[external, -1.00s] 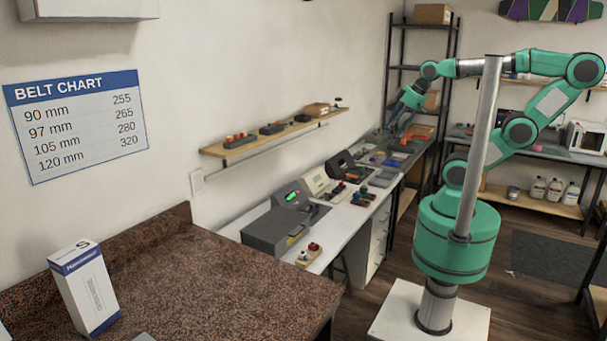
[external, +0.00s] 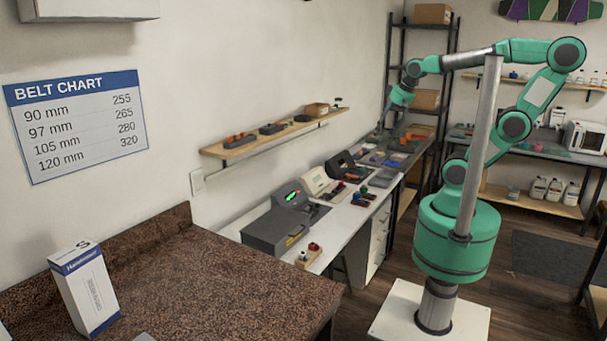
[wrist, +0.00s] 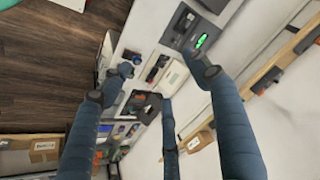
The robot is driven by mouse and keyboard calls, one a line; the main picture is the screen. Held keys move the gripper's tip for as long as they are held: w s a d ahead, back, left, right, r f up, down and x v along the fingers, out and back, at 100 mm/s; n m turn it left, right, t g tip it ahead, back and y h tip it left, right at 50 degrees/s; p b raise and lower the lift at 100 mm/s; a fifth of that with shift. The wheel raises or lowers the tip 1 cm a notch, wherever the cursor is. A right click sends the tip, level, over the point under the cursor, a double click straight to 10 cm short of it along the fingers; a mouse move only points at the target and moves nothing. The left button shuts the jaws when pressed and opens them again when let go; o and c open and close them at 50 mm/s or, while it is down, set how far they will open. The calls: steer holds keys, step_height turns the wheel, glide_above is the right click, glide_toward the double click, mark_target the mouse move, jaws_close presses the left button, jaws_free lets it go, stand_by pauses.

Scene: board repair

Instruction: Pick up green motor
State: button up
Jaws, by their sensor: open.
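My gripper (external: 392,121) is over the far end of the long workbench in the external view, with its fingers pointing down. In the wrist view my gripper (wrist: 160,76) shows long blue-grey fingers spread apart, with nothing between them. I cannot make out the green motor in either view. Small coloured parts at the bench's far end are too small to tell apart, and the fingers hide some of the bench.
The long bench (external: 340,213) carries a grey machine with a green display (external: 291,197), a beige device (external: 316,180) and a dark device (external: 341,165). A wooden wall shelf (external: 270,138) runs above it. A black rack (external: 450,62) stands behind my arm.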

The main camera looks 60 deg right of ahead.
steer(key=w+d+f+m+g, duration=0.1)
steer(key=w+d+f+m, duration=0.3)
steer(key=w+d+m, duration=0.5)
steer(key=m+g+p, duration=0.2)
steer(key=m+g, duration=0.2)
steer(key=m, duration=1.6)
glide_above(364, 186)
step_height(364, 186, down, 31)
steer(key=shift+w+d, duration=0.1)
steer(key=shift+d, duration=0.3)
steer(key=shift+f+b, duration=0.75)
steer(key=shift+f, duration=3.5)
steer(key=shift+a, duration=0.1)
